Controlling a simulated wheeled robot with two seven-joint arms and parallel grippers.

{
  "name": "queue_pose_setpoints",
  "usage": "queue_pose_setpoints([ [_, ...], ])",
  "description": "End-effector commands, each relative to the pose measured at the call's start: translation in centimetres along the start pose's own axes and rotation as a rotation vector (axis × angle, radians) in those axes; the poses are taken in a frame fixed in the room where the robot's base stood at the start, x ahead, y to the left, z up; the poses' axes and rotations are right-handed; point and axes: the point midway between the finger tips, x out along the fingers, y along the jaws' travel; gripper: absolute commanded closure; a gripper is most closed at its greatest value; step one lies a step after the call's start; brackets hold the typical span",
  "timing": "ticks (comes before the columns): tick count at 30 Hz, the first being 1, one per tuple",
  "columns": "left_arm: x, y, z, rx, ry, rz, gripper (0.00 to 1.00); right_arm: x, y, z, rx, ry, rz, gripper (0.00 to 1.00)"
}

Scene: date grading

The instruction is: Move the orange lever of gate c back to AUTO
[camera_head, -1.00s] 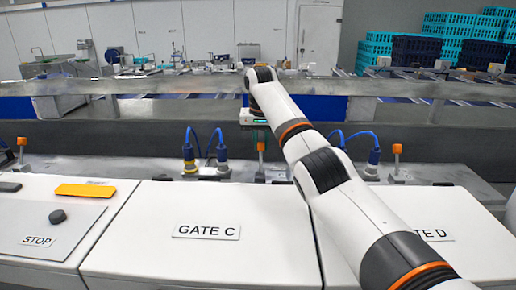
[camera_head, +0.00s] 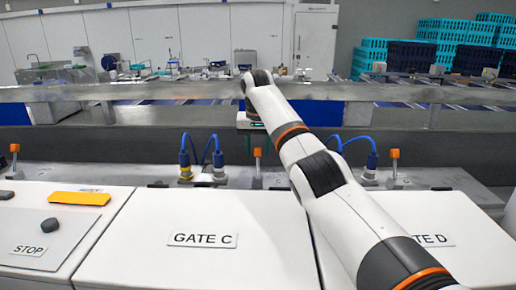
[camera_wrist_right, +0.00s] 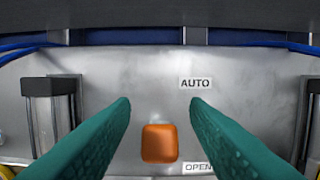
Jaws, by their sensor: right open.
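The orange lever (camera_head: 257,153) of gate c stands on the metal strip behind the white GATE C panel (camera_head: 150,230). In the right wrist view its square orange knob (camera_wrist_right: 159,143) lies close to the level of the OPEN label (camera_wrist_right: 198,168), below the AUTO label (camera_wrist_right: 195,84). My right gripper (camera_wrist_right: 160,103) is open, with one green finger on each side of the knob in that view. A gap shows between the knob and each finger. In the head view the gripper's fingers are hard to make out beside the lever. My left gripper is not in view.
Cable plugs (camera_head: 186,170) with blue cables stand left of the lever. Another orange lever (camera_head: 395,155) stands to the right, near the gate D panel. A metal rail (camera_head: 150,92) runs behind. A STOP panel (camera_head: 75,225) is at the left.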

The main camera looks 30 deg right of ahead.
Motion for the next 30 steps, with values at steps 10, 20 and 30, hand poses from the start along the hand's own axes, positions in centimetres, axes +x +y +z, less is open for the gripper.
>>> queue_pose_setpoints([
  [10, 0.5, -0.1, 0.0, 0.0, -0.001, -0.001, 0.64, -6.7, 0.1, 0.1, 0.0, -0.003, 0.003, 0.58],
  [20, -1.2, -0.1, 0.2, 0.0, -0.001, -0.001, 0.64, -11.4, 0.1, 0.1, 0.0, -0.002, 0.001, 0.58],
  [30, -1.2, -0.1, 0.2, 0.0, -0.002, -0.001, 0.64, -11.7, 0.0, 0.1, 0.0, -0.002, 0.001, 0.58],
])
